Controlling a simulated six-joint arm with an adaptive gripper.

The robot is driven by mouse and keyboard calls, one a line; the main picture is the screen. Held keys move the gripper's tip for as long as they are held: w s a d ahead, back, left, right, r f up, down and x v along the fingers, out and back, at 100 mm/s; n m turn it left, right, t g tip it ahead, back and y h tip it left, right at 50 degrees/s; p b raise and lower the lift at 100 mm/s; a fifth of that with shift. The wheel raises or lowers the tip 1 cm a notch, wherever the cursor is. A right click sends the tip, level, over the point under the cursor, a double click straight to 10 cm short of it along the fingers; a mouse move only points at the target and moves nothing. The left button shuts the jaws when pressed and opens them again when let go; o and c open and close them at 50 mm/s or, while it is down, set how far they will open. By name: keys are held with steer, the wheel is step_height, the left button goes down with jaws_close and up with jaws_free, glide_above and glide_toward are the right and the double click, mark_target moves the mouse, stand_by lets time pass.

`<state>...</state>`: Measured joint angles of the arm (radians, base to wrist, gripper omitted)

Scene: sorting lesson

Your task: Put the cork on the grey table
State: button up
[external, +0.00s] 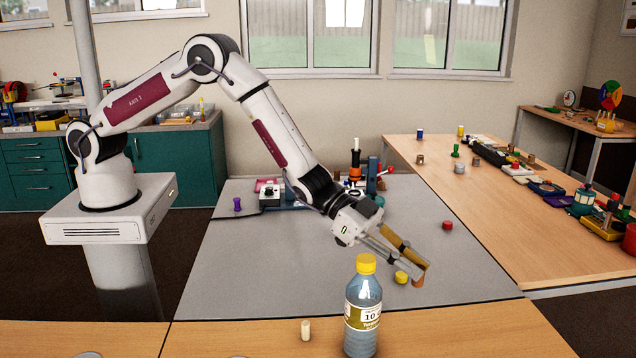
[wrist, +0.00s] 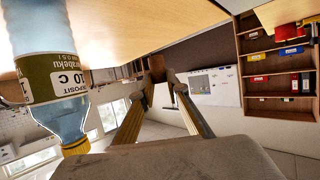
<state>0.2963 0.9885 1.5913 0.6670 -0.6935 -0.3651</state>
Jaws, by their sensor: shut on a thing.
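The cork (external: 418,282) is a small brown cylinder at the tips of my gripper (external: 420,270). My gripper reaches down to the right and is shut on it. The cork shows low over the front right part of the grey table (external: 300,270); I cannot tell whether it touches the surface.
A yellow cap-like piece (external: 401,277) lies just left of the cork. A bottle with a yellow cap (external: 364,310) stands close in front, also large in the wrist view (wrist: 50,80). A red piece (external: 447,225) lies farther back. The grey table's left middle is clear.

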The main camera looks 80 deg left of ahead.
steer(key=s+a+r+n+t+y, duration=0.15)
steer(key=a+n+y, duration=0.5)
steer(key=a, duration=0.65)
steer(key=s+a+n+t+y, duration=0.1)
steer(key=s+a+n+y, duration=0.2)
steer(key=a+n+y, duration=0.7)
steer(key=s+a+f+n+g+y, duration=0.1)
steer(key=s+a+n+g+y, duration=0.2)
steer(key=s+a, duration=1.2)
steer(key=a+g+y, duration=0.1)
steer(key=a+g, duration=0.1)
steer(key=a, duration=0.2)
steer(key=shift+s, duration=0.15)
steer(key=shift+f, duration=0.25)
steer(key=shift+f, duration=2.8)
